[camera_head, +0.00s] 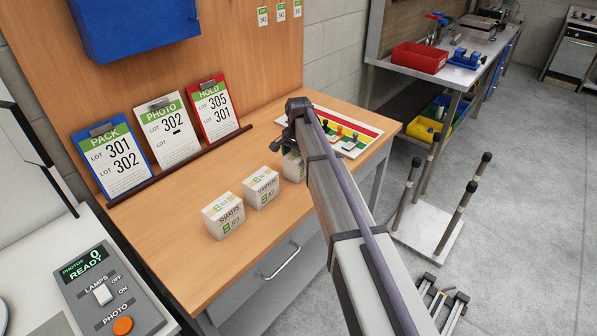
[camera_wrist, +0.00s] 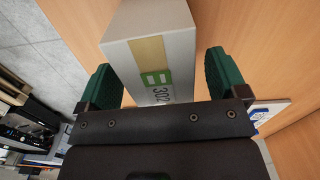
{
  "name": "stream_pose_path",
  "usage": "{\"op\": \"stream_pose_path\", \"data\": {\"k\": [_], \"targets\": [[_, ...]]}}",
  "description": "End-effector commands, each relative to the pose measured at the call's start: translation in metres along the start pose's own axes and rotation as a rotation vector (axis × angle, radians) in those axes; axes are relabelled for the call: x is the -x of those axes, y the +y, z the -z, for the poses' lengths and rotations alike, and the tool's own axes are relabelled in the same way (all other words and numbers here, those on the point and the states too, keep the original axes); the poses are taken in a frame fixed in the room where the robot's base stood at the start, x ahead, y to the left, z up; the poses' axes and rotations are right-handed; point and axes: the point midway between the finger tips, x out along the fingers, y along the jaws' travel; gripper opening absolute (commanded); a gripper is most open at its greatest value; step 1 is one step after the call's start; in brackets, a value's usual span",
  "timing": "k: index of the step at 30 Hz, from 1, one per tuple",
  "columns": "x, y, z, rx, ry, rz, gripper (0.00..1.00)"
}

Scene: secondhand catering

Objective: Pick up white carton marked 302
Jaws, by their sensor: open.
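The white carton marked 302 (camera_wrist: 150,45) fills the top middle of the wrist view, with a tan strip and a green label on it. My gripper (camera_wrist: 160,78) is open, with one green-padded finger on each side of the carton. A narrow gap shows at the right finger; contact at the left finger is unclear. In the head view a carton (camera_head: 293,168) stands on the wooden bench, mostly hidden behind my arm, beneath the gripper. Two similar white cartons stand left of it: a middle one (camera_head: 261,188) and one marked 303 (camera_head: 223,215).
The wooden bench (camera_head: 180,250) has free room in front of the cartons. Three clipboards lean at its back: PACK (camera_head: 112,160), PHOTO (camera_head: 167,130) and HOLD (camera_head: 215,108). A striped board (camera_head: 362,132) with small items lies right of my arm. A control box (camera_head: 105,290) sits at lower left.

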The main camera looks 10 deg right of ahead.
Motion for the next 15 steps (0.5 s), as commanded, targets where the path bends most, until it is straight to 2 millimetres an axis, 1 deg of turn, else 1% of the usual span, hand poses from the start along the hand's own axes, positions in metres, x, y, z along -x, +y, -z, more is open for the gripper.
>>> {"op": "stream_pose_path", "data": {"k": [1, 2, 9, 11, 15], "targets": [[-0.0201, 0.0, 0.0001, 0.0, 0.0, 0.0, 0.92], [-0.0228, -0.0001, 0.0001, 0.0, 0.0, 0.0, 0.92], [-0.0193, -0.0001, 0.0, 0.0, 0.0, 0.0, 0.92], [-0.0192, 0.0, 0.0, 0.0, 0.0, 0.0, 0.87], [-0.0192, -0.0001, 0.0001, 0.0, 0.0, 0.0, 0.73]]}}
